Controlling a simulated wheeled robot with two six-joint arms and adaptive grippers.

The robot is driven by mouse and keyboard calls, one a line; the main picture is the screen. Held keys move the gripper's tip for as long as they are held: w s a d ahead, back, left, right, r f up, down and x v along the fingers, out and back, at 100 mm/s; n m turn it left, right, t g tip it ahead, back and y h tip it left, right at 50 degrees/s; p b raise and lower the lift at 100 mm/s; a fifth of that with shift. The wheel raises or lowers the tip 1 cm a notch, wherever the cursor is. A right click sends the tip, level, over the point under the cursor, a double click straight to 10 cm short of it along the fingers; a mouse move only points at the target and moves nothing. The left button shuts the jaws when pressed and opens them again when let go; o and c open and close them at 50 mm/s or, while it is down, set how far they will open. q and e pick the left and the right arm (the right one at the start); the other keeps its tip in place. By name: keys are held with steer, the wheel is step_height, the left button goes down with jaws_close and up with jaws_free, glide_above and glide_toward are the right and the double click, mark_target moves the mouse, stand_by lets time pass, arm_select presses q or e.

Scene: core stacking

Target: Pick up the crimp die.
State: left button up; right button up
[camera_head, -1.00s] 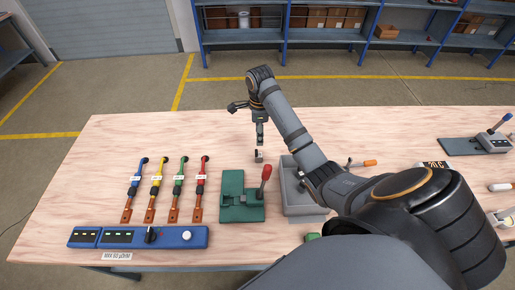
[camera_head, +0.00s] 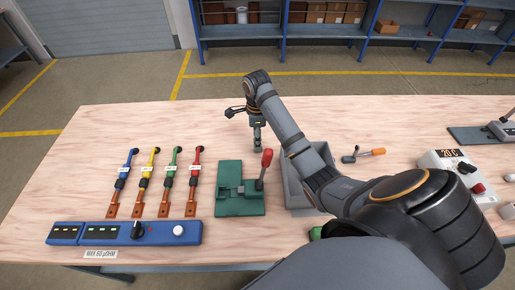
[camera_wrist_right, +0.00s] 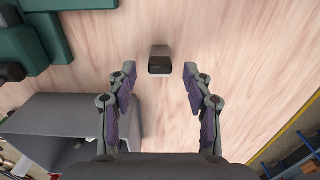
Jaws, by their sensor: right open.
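The likely crimp die is a small dark block with a light side (camera_wrist_right: 160,62), on the wooden table ahead of my right gripper in the right wrist view. My right gripper (camera_wrist_right: 160,76) is open, its two fingers spread to either side of the block's line, with nothing between them that I can see held. In the head view my right gripper (camera_head: 257,146) points down over the table, behind the green fixture (camera_head: 229,199). I cannot make out the block there; the gripper seems to cover it. My left gripper is not in view.
A grey open bin (camera_head: 291,190) stands right of the green fixture, close under my right arm; its wall also shows in the wrist view (camera_wrist_right: 60,112). The fixture has an upright red-handled lever (camera_head: 266,160). Several coloured cables and a blue meter (camera_head: 105,233) lie left. The back-left table is clear.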

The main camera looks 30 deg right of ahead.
step_height(320, 180, down, 3)
steer(key=shift+f+b, duration=0.1)
steer(key=shift+b, duration=0.55)
steer(key=shift+w+r, duration=0.1)
steer(key=shift+r, duration=0.1)
jaws_close()
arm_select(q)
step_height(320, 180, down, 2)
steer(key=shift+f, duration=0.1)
arm_select(e)
steer(key=shift+r, duration=0.1)
step_height(320, 180, up, 10)
steer(key=p, duration=1)
steer(key=shift+r, duration=0.1)
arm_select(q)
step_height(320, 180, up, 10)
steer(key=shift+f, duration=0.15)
